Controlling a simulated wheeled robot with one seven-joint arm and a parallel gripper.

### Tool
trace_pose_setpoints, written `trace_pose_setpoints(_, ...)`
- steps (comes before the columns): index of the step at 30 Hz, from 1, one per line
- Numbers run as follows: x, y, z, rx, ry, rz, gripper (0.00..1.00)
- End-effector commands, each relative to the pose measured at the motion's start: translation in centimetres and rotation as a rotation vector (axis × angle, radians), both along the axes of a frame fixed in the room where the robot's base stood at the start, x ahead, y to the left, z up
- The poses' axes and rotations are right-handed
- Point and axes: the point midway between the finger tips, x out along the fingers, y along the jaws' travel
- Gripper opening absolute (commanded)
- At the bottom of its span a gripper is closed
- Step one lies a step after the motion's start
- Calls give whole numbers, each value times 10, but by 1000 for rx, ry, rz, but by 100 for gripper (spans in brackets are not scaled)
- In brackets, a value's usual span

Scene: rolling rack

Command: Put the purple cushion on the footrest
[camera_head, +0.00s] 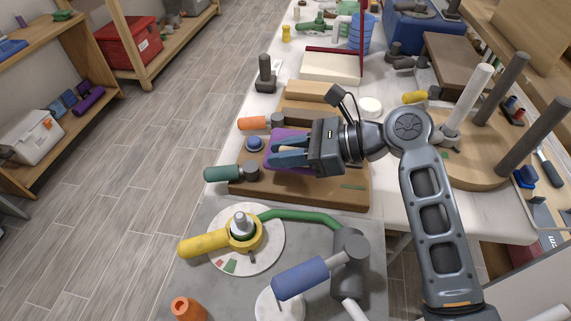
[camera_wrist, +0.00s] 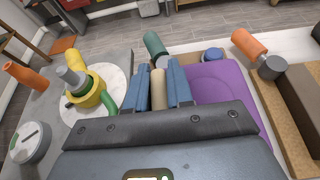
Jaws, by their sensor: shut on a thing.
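The purple cushion (camera_head: 284,136) is a flat pad over the wooden board at mid-table, partly hidden by my gripper. In the wrist view the cushion (camera_wrist: 221,85) shows right of the fingers. My gripper (camera_head: 286,155) reaches over it from the right, its blue fingers shut on a beige bar, which shows between them in the wrist view (camera_wrist: 158,88). The bar appears to be the cushion's grip; the join is hidden. I cannot tell whether the cushion touches the board. I cannot say for certain which piece is the footrest; a stepped wooden block (camera_head: 308,109) lies just behind the cushion.
The wooden board (camera_head: 330,190) carries green (camera_head: 222,173) and orange (camera_head: 255,123) handled clamps and a blue knob (camera_head: 254,144). A yellow-handled fixture (camera_head: 205,243) stands in front. Tall posts (camera_head: 468,98) rise at right. A white panel with a red frame (camera_head: 330,67) stands behind.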

Motion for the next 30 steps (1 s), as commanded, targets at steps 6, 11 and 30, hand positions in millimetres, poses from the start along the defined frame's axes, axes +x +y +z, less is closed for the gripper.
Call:
trace_pose_setpoints(6, 0, -1, -30, 0, 4, -2, 0)
trace_pose_setpoints(11, 0, -1, -37, 0, 1, -1, 0)
trace_pose_setpoints(30, 0, -1, -39, 0, 1, 0, 47)
